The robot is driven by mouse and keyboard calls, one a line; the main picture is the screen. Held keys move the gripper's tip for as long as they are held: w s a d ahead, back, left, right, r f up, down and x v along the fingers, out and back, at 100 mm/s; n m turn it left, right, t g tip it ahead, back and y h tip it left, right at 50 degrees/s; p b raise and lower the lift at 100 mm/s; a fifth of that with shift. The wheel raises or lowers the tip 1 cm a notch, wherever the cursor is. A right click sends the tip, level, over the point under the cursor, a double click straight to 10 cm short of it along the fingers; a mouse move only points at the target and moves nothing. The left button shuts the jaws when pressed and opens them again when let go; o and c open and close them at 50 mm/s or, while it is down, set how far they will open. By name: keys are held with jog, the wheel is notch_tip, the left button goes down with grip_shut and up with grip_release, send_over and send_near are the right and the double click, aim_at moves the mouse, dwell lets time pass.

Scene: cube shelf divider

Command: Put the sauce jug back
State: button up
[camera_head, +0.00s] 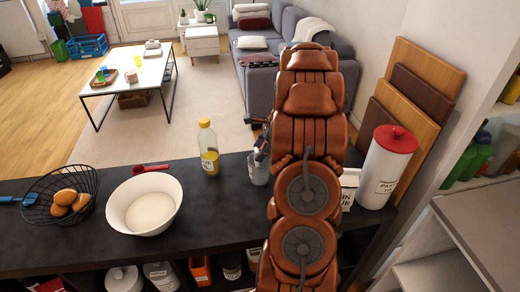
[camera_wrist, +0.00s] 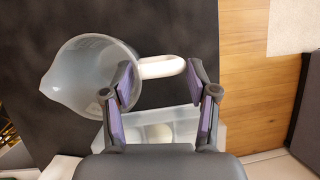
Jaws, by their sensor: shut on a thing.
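The sauce jug (camera_wrist: 85,75) is a pale, translucent jug with a spout at the left and a white handle at the right. My gripper (camera_wrist: 162,85) is shut on it at the handle, with a purple-padded finger at either end of the handle. In the head view the jug (camera_head: 258,171) shows just left of my arm, over the dark counter, partly hidden by the arm. I cannot tell whether its base touches the counter.
A clear box (camera_wrist: 165,121) with round pale things lies below the jug. Boards (camera_head: 428,75) lean at the right.

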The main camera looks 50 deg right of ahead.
jog(key=shift+f, duration=0.1)
jog(key=o, duration=1.4)
jog(key=shift+b+v, duration=1.15)
jog(key=shift+v, duration=4.95)
